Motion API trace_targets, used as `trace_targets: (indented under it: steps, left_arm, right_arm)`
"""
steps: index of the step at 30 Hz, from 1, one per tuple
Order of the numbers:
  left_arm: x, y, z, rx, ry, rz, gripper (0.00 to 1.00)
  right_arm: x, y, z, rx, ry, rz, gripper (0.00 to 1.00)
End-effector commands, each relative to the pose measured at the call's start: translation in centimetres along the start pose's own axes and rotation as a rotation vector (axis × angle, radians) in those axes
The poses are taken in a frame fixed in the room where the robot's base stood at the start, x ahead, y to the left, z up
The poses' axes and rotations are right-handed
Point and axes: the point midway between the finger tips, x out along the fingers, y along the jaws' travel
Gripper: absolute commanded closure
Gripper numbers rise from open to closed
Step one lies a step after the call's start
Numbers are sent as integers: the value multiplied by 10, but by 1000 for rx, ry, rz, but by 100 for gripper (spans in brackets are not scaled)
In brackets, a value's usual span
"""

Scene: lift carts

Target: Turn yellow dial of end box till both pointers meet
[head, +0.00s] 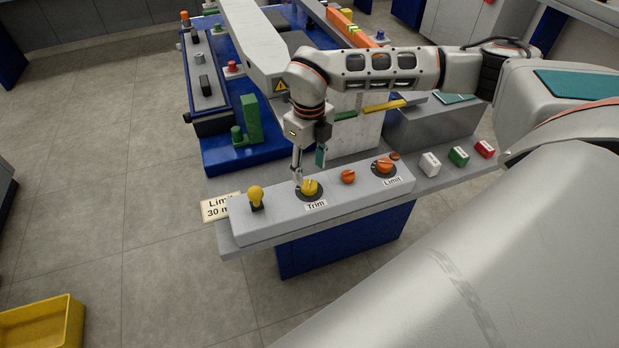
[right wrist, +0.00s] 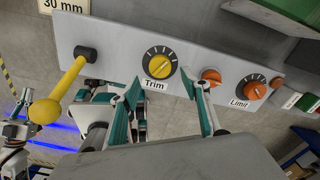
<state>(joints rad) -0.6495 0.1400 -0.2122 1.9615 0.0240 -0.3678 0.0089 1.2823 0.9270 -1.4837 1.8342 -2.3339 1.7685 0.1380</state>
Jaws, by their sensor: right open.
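The yellow dial (head: 309,188) sits on a black disc above the label "Trim" on the grey end box (head: 275,223). In the right wrist view the yellow dial (right wrist: 162,67) shows a raised ridge and pale marks around its disc. I cannot make out two pointers. My right gripper (head: 309,168) is over the dial, fingers pointing down. In the right wrist view the open gripper (right wrist: 168,84) has its fingertips apart on either side of the dial, with nothing held. Whether a finger touches it is unclear.
A yellow-knobbed lever (head: 256,196) stands left of the dial. An orange knob (head: 348,176) and the orange "Limit" dial (head: 384,166) are to its right. White (head: 430,163), green (head: 459,156) and red (head: 484,149) blocks lie farther right. A yellow bin (head: 40,325) is at lower left.

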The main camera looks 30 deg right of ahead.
Motion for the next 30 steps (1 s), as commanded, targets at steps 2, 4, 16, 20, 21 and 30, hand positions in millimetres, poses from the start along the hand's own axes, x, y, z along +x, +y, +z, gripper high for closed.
trace_targets:
  steps: [2,4,16,20,21,30]
  left_arm:
    - [0,0,0,0,1,0,100]
    - [0,0,0,0,1,0,100]
    - [0,0,-1,-1,1,0,100]
    - [0,0,-1,-1,2,0,100]
    - [0,0,-1,-1,2,0,100]
    - [0,0,-1,-1,2,0,100]
  right_arm:
    - [-18,0,1,0,-4,-1,53]
    - [-30,-1,1,0,-3,-1,53]
    - [-60,0,-1,0,2,-1,53]
    - [-60,0,-1,0,2,0,53]
    - [-60,0,-1,0,2,0,53]
    - [-59,0,0,0,2,0,53]
